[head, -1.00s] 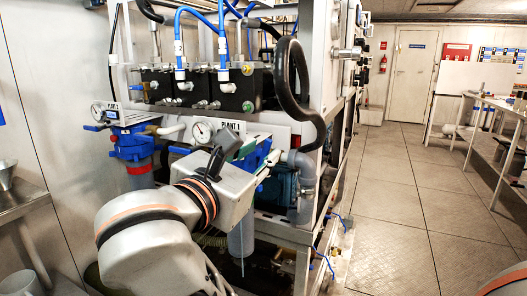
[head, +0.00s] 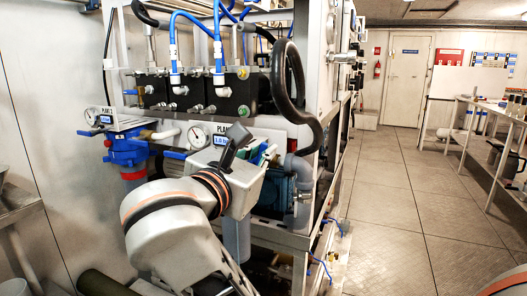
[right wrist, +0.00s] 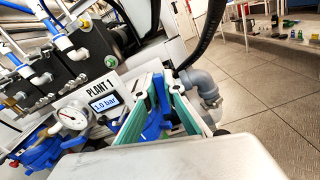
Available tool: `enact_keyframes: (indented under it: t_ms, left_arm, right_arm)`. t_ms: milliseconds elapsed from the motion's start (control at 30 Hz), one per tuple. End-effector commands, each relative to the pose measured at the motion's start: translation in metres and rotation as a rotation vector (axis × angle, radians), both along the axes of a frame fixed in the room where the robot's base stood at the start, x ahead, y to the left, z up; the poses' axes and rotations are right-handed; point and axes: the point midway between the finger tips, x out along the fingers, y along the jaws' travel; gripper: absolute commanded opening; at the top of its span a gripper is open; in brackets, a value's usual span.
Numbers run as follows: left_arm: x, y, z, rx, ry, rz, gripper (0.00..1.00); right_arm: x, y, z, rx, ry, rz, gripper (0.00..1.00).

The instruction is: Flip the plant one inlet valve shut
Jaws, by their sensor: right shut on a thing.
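The PLANT 1 station carries a round gauge (head: 198,136) and a label with a small display, which reads 1.0 bar in the right wrist view (right wrist: 104,103). My right gripper (head: 264,156) is beside this station, its wrist hiding much of the parts behind it. In the right wrist view its green-and-white fingers (right wrist: 158,95) are on either side of a blue part (right wrist: 155,122), which looks like the valve handle, and are shut on it. The handle's full shape and exact angle are hidden by the fingers. My left gripper is not in view.
A grey pipe elbow (right wrist: 203,82) is close right of the fingers. A thick black hose (head: 297,95) hangs above. The PLANT 2 blue housing (head: 127,150) stands left. The floor (head: 410,220) to the right is clear up to a white table (head: 480,105).

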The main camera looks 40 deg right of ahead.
Motion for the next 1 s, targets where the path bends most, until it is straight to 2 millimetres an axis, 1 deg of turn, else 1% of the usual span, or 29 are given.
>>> enact_keyframes:
  t_ms: [33,100,167,267,333,433,533,700,733,800,1000]
  left_arm:
    - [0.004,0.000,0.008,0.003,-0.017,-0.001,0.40]
    - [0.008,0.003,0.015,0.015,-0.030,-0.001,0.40]
    - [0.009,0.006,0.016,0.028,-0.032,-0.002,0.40]
    - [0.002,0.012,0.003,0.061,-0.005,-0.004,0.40]
    - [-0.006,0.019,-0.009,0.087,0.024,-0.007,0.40]
    - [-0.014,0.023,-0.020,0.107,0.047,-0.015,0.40]
    - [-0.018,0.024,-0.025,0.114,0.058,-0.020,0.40]
    - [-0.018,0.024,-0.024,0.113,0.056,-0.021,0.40]
    - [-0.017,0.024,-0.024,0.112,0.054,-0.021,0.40]
    - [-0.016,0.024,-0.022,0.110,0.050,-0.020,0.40]
    - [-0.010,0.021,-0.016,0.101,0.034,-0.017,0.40]
  right_arm:
    - [0.000,0.001,0.004,-0.006,0.020,0.001,0.00]
    - [0.001,0.002,0.007,-0.024,0.063,0.001,0.00]
    - [0.003,0.002,0.008,-0.041,0.107,0.001,0.00]
    - [0.006,0.003,0.007,-0.069,0.173,0.000,0.00]
    - [0.008,0.004,0.006,-0.083,0.207,0.002,0.00]
    - [0.009,0.004,0.003,-0.095,0.234,0.001,0.00]
    - [0.010,0.004,0.001,-0.098,0.242,0.000,0.00]
    - [0.010,0.004,0.000,-0.099,0.243,0.001,0.00]
    - [0.010,0.004,0.000,-0.099,0.243,0.001,0.11]
    - [0.010,0.004,0.000,-0.098,0.242,0.001,0.26]
    - [0.011,0.004,0.001,-0.098,0.241,0.002,0.26]
